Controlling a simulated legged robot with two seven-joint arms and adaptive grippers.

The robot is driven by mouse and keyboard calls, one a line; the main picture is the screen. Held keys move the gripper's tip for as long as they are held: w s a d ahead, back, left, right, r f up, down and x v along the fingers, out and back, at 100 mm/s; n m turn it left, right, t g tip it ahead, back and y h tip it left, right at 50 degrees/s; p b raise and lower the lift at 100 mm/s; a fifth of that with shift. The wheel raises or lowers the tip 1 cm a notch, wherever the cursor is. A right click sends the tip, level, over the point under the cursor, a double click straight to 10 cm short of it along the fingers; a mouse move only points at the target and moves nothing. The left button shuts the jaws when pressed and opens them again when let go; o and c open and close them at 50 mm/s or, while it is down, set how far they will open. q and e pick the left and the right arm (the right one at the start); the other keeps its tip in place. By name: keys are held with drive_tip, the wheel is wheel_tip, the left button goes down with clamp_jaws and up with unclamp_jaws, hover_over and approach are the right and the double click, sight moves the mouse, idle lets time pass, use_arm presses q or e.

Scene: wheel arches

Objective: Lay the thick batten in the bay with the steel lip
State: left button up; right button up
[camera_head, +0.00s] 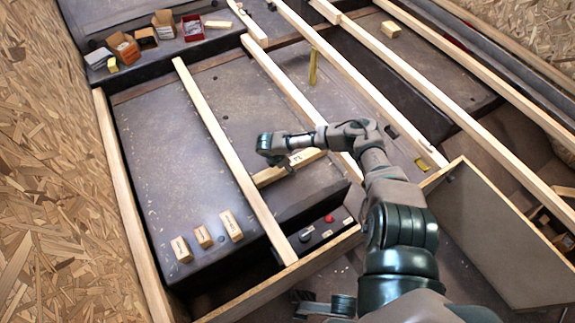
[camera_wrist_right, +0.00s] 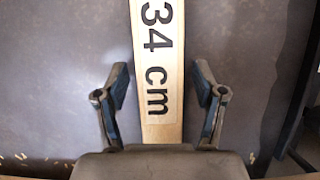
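A pale wooden batten (camera_head: 304,157) lies between two long rails in the head view. In the right wrist view the batten (camera_wrist_right: 157,60) is marked "34 cm". My right gripper (camera_head: 270,149) is over the batten in the head view. In the right wrist view my right gripper (camera_wrist_right: 162,90) is open, one finger on each side of the batten with gaps. A dark jointed part at the bottom of the head view may be my left gripper (camera_head: 326,304); its fingers are unclear. I cannot make out which bay has a steel lip.
Long wooden rails (camera_head: 235,155) cross the dark panels. Several labelled blocks (camera_head: 203,237) sit at lower left. Small boxes (camera_head: 124,47) stand at upper left. A yellow upright piece (camera_head: 313,68) stands near the middle. A panel with a red button (camera_head: 329,218) sits at the front.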

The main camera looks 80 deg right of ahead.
drive_tip(key=shift+w+a+r, duration=0.1)
drive_tip(key=shift+w+r, duration=0.05)
drive_tip(key=shift+r, duration=0.15)
drive_tip(key=v, duration=1.1)
drive_tip(key=shift+r, duration=0.1)
